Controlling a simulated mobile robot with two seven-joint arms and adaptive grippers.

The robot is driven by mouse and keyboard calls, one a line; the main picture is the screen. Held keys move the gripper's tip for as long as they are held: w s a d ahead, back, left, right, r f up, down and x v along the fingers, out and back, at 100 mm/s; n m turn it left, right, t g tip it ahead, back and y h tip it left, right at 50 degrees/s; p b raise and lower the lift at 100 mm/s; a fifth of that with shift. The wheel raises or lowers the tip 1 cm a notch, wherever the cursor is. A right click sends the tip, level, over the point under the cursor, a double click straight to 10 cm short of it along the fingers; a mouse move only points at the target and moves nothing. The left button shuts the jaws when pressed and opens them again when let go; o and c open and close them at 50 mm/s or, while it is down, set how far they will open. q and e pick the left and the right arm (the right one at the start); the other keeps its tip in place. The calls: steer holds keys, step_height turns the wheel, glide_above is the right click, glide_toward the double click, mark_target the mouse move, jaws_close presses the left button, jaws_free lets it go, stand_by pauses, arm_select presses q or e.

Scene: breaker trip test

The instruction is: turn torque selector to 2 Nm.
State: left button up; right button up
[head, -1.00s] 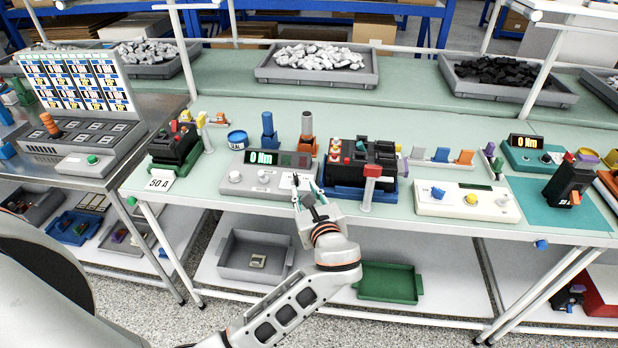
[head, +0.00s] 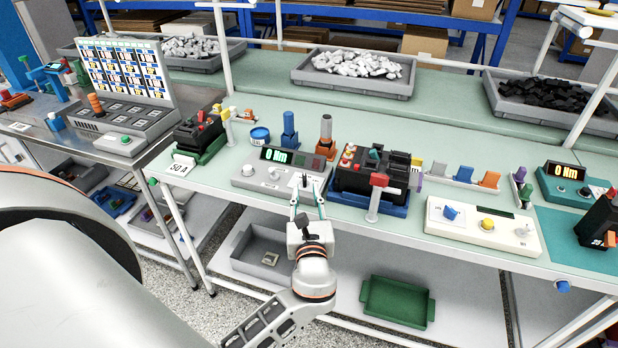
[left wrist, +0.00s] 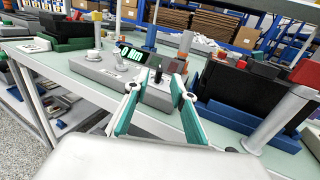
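The grey torque tester (head: 262,178) stands on the green bench, its display (head: 287,157) reading "0 Nm". It has a pale round knob (head: 248,171) at the left, a small control (head: 274,174) in the middle and a small dark upright part on a white patch (head: 305,181) at the right. Which one is the torque selector I cannot tell. My left gripper (head: 307,192) is open and empty at the tester's front right. In the left wrist view its teal fingers (left wrist: 155,90) stand apart, with the dark part (left wrist: 158,73) showing beyond the gap. My right gripper is out of view.
A black breaker block in a blue tray (head: 372,204) and a red-topped post (head: 376,196) stand close to the right of the gripper. A blue cylinder (head: 289,129) and an orange-based one (head: 325,138) stand behind the tester. A 50 A card (head: 181,168) lies left.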

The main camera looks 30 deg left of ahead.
mark_target(305, 181)
arm_select(q)
steer(key=x, duration=0.7)
steer(key=shift+a, duration=0.1)
jaws_close()
